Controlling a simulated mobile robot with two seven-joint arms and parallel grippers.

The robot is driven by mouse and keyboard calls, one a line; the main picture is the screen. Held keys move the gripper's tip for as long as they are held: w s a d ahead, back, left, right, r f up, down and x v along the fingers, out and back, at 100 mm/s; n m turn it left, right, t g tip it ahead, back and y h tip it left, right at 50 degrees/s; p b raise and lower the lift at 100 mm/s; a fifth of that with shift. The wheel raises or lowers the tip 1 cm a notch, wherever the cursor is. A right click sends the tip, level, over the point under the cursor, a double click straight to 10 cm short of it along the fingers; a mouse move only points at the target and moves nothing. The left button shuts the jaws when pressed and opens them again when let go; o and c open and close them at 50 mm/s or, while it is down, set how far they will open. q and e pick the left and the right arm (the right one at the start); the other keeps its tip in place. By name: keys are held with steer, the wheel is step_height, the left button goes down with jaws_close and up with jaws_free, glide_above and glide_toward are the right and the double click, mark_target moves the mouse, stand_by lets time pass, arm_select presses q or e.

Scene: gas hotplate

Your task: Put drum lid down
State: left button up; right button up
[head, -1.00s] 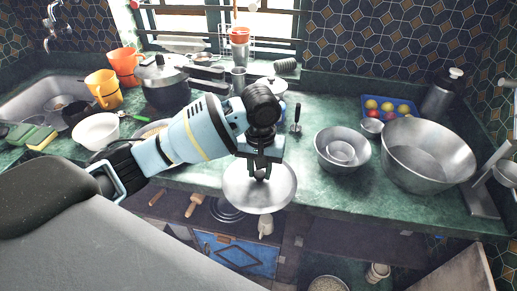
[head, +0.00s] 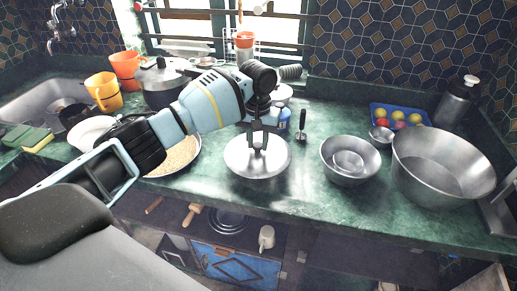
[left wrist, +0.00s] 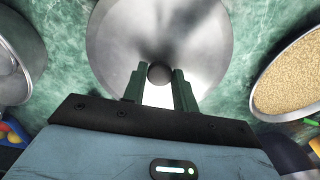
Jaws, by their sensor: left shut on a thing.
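The drum lid (head: 238,158) is a round, shiny metal disc with a dark knob in its middle. My left gripper (head: 258,144) comes down on it from above and is shut on the knob. In the left wrist view the two fingers (left wrist: 159,88) stand either side of the knob, and the lid (left wrist: 115,45) fills the upper middle. The lid is level over the green counter (head: 312,205), near its front edge. I cannot tell whether it touches the counter. My right gripper is not in view.
A pan of grain (head: 182,160) is left of the lid, partly behind my arm. Nested metal bowls (head: 335,172) and a large metal basin (head: 440,175) stand to the right. A blue bottle (head: 284,118) stands behind. Bare counter lies between lid and bowls.

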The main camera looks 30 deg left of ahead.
mark_target(257, 143)
arm_select(q)
steer(key=shift+w+a, duration=0.2)
steer(key=shift+w, duration=0.1)
steer(key=shift+f, duration=1.75)
steer(key=shift+f, duration=0.15)
steer(key=o, duration=1)
steer(key=shift+o, duration=0.2)
step_height(257, 143, up, 12)
steer(key=shift+p, duration=0.3)
